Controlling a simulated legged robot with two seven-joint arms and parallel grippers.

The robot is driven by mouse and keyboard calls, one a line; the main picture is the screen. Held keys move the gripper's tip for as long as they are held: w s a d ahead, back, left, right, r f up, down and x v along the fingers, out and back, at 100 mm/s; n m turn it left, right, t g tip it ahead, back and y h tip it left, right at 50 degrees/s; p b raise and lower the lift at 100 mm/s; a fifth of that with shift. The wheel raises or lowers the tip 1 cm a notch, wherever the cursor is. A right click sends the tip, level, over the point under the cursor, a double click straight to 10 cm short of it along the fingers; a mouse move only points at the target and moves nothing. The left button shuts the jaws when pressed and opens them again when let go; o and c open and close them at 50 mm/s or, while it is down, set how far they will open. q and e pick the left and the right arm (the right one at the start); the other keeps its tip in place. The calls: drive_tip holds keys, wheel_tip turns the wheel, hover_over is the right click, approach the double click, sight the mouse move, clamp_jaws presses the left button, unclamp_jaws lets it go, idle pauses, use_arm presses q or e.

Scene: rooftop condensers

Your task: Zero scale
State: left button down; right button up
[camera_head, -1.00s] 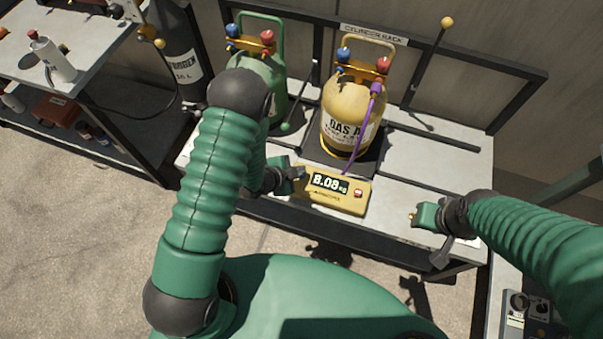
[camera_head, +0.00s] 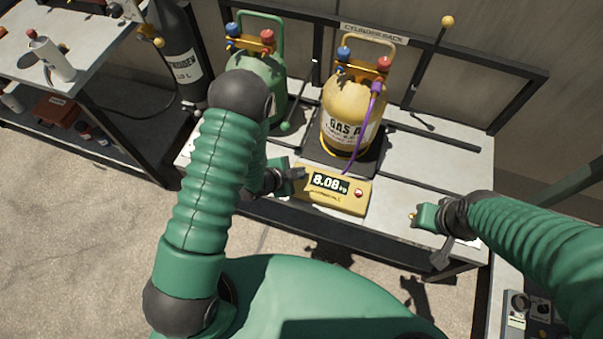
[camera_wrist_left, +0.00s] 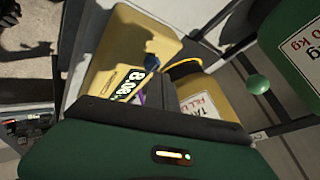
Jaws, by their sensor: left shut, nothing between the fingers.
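The yellow scale (camera_head: 333,189) sits on the front of the bench, its display (camera_head: 330,184) reading 8.08 kg. A red button (camera_head: 359,192) is at the right end of its panel. The yellow gas cylinder (camera_head: 350,112) stands on the scale's dark platform (camera_head: 357,165), with a purple hose on its valve. My left gripper (camera_head: 299,174) is shut and empty at the left end of the display panel. The left wrist view shows the scale (camera_wrist_left: 125,50) just past the gripper. My right gripper (camera_head: 413,216) is over the bench's front right; its fingers are too small to judge.
A green cylinder (camera_head: 268,80) stands left of the yellow one, behind my left arm. A dark nitrogen cylinder (camera_head: 178,55) and a shelf cart (camera_head: 95,75) are further left. The bench top (camera_head: 455,185) is clear to the right.

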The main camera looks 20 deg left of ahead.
use_arm(q)
drive_tip(key=shift+f+b, duration=0.4)
drive_tip(key=shift+f, duration=0.15)
idle(0.4)
drive_tip(key=shift+r+p, duration=0.9)
drive_tip(key=shift+r, duration=0.15)
drive_tip(key=shift+r, duration=0.1)
wheel_tip(320, 180, up, 5)
drive_tip(key=p, duration=0.4)
idle(0.4)
